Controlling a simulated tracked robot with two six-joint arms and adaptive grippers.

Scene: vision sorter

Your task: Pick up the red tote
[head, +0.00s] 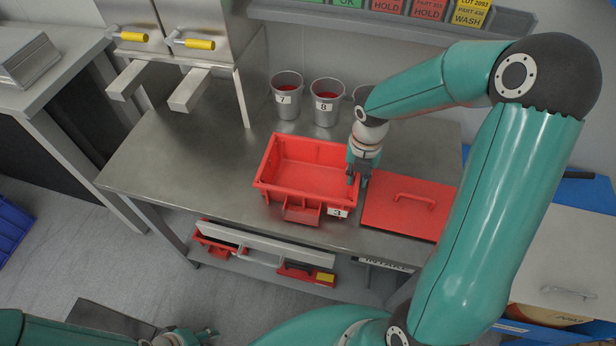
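The red tote (308,171) is an open, empty-looking box on the steel table, with a white label "3" at its front right corner. My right gripper (356,182) points down at the tote's right wall. Its fingers are at the rim; I cannot tell whether they are closed on it. My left gripper (206,334) is low at the bottom edge of the view, away from the table, and its fingers are too small to read.
A red lid (410,207) with a handle lies right of the tote on the steel table (190,170). Metal cups (287,96) stand behind the tote. A dispenser with yellow-handled taps (198,44) stands at the back left. The table left of the tote is clear.

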